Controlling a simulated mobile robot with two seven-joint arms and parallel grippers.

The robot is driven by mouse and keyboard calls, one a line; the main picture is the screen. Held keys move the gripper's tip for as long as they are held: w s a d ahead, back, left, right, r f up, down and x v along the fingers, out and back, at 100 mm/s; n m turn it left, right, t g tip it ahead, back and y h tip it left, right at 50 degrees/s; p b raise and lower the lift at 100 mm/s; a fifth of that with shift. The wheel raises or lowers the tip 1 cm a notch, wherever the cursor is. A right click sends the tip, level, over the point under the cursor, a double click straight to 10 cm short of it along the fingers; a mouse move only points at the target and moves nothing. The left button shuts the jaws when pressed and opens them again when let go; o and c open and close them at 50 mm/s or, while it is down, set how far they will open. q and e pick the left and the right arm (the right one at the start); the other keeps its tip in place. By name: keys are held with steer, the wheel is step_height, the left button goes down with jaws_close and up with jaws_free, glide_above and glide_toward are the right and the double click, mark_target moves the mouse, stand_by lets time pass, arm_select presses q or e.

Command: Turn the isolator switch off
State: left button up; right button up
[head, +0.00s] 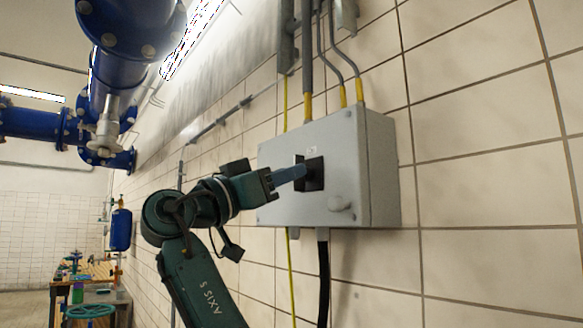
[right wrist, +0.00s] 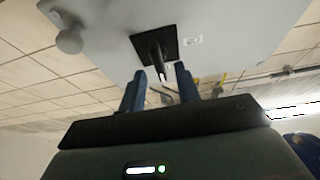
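The isolator switch is a grey box (head: 335,140) on the tiled wall, with a black square plate (right wrist: 167,47) and a black handle (right wrist: 156,48) on its front. A small label (right wrist: 193,40) sits beside the plate. My right gripper (head: 302,171) reaches the switch from the left in the head view, its blue fingers partly hiding the handle. In the right wrist view the right gripper (right wrist: 159,70) is open, with the handle's end in line with the gap between the fingertips. I cannot tell whether they touch it. My left gripper is not in view.
A round grey knob (head: 341,203) sticks out low on the box's front. Conduits (head: 307,60) enter the box from above, and a black cable (head: 323,270) leaves below. Large blue pipes (head: 130,25) hang at the upper left. A workbench (head: 97,271) stands far back left.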

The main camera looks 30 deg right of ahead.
steer(key=shift+x, duration=1.05)
jaws_close()
